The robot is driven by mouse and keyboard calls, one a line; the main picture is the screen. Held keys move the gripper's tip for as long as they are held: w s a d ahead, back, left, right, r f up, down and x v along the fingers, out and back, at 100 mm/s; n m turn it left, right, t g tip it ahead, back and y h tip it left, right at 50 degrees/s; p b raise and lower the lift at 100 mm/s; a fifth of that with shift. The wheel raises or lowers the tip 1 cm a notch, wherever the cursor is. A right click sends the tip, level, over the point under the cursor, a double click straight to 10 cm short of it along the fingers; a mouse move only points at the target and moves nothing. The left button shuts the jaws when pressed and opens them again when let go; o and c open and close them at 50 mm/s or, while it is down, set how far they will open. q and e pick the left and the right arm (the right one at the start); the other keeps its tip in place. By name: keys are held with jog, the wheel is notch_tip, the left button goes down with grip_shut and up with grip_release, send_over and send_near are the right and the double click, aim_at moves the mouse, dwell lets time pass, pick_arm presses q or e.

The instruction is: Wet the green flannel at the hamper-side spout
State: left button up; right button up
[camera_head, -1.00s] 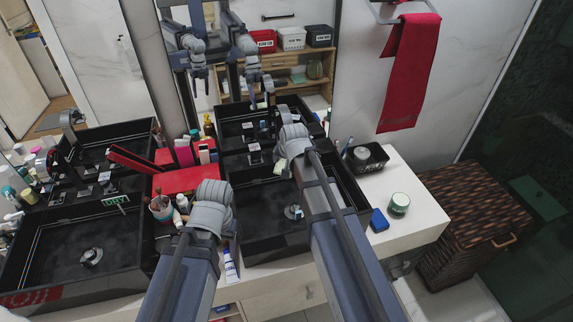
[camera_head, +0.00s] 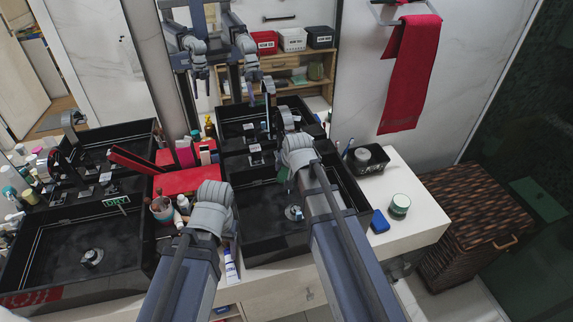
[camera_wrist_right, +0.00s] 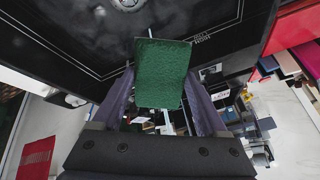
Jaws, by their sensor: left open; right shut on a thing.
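The green flannel (camera_wrist_right: 160,72) is a flat textured cloth, clamped between the fingers of my right gripper (camera_wrist_right: 160,108) in the right wrist view. In the head view a small part of the flannel (camera_head: 282,173) shows beside my right gripper (camera_head: 291,172), over the black right-hand basin (camera_head: 262,235); the wrist hides the rest. The grey hamper-side spout (camera_head: 286,118) stands behind that gripper, partly covered by it. I see no clear water stream. My left gripper (camera_head: 217,200) is open over the gap between the basins, its fingertips mostly hidden.
The wicker hamper (camera_head: 475,225) stands at the right. A blue box (camera_head: 379,221), a green-white jar (camera_head: 400,205) and a black tray (camera_head: 366,167) are on the counter right of the basin. A cup of brushes (camera_head: 161,208) and a tube (camera_head: 231,265) lie near my left arm.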

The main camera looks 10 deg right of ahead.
jog(key=shift+s+a, duration=0.15)
jog(key=shift+s, duration=2.15)
